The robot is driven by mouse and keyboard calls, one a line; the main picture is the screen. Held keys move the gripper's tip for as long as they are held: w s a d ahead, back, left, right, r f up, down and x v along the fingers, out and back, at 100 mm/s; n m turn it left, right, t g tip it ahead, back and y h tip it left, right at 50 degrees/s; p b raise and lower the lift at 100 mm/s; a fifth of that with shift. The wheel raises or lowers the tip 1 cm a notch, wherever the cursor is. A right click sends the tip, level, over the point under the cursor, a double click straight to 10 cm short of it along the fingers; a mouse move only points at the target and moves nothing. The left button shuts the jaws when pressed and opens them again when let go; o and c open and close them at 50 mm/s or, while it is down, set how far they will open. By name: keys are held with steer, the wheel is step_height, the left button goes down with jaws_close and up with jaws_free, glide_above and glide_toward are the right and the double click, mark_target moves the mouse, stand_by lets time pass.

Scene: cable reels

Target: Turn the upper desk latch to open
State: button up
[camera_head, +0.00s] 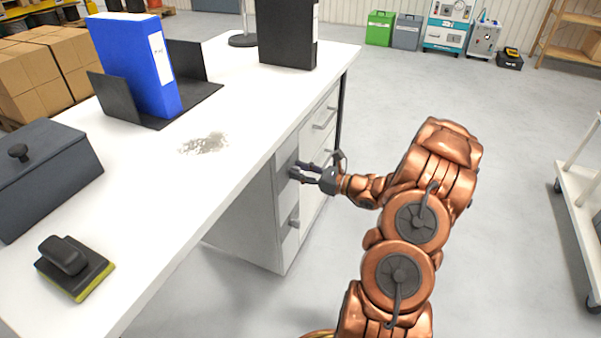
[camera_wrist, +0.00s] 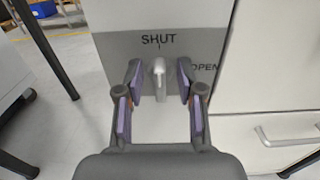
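The upper desk latch (camera_wrist: 158,76) is a small pale metal lever on a grey panel. It stands upright in the wrist view, under the word SHUT, with the word OPEN to its right. My gripper (camera_wrist: 159,84) is open, with one finger on each side of the latch and a visible gap to it on both sides. In the head view my gripper (camera_head: 303,172) reaches the front of the desk's cabinet from the right, and its fingers largely hide the upper latch. A lower latch (camera_head: 294,219) shows below it on the same cabinet.
The white desk (camera_head: 235,135) carries a blue binder (camera_head: 137,62), a black binder (camera_head: 288,35), a dark box (camera_head: 45,170) and a brush-like block (camera_head: 72,265). A drawer handle (camera_wrist: 290,138) is right of the latch panel. Floor right of my arm is clear up to a white cart (camera_head: 583,190).

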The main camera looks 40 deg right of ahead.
steer(key=shift+w, duration=0.1)
jaws_close()
